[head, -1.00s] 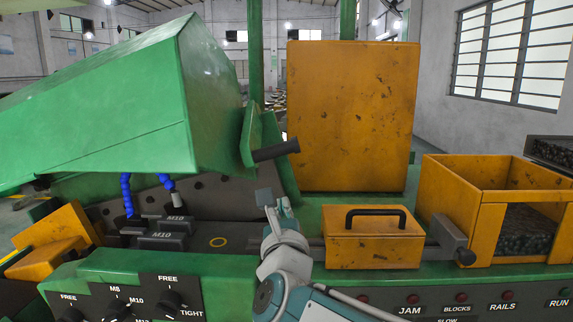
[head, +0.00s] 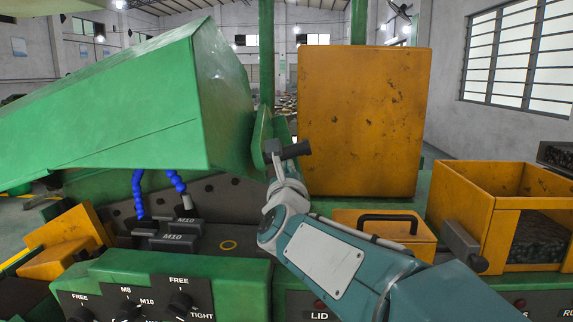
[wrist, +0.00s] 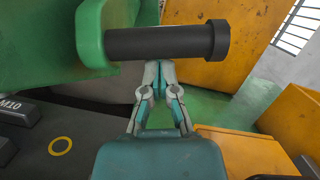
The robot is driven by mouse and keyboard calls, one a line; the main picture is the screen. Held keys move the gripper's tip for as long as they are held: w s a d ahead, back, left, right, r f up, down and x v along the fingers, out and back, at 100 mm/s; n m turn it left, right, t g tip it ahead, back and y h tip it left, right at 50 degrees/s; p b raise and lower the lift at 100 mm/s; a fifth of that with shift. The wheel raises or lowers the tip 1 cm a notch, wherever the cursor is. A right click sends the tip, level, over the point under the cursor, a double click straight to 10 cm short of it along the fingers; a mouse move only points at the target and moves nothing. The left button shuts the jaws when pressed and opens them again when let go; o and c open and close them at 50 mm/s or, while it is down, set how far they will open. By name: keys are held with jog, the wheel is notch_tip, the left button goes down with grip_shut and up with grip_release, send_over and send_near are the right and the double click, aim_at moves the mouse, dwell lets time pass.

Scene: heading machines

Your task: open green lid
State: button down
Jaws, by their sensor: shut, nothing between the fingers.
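The green lid (head: 110,110) is a large tilted cover at the left of the head view, standing raised over the machine bed. A dark round handle bar (head: 294,151) sticks out to the right from its green bracket. In the wrist view the bar (wrist: 165,42) crosses above my fingers and the lid's green edge (wrist: 40,40) fills the upper left. My gripper (wrist: 158,68) is shut and empty, its tips at the bar's lower edge. I cannot tell whether they touch it. In the head view my gripper (head: 273,155) is beside the bar and partly overlaps it.
A tall orange panel (head: 362,120) stands behind the handle. A small orange lid with a black handle (head: 390,217) and an open orange bin (head: 480,205) are to the right. The control panel with knobs (head: 130,305) is in front. Blue hoses (head: 138,192) hang under the green lid.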

jog(key=shift+a+r, duration=0.1)
jog(key=shift+r, duration=0.35)
jog(key=shift+s+a+r, duration=0.1)
jog(key=shift+a+r, duration=0.05)
jog(key=shift+r, duration=0.3)
jog(key=w+a+r, duration=0.1)
jog(key=a+r, duration=0.2)
jog(key=r, duration=0.6)
jog(key=w+a+r, duration=0.1)
jog(key=a+r, duration=0.1)
jog(key=r, duration=0.7)
jog(key=shift+w+a+r, duration=0.35)
jog(key=shift+w+a, duration=0.05)
jog(key=shift+w, duration=0.1)
jog(key=shift+f, duration=0.2)
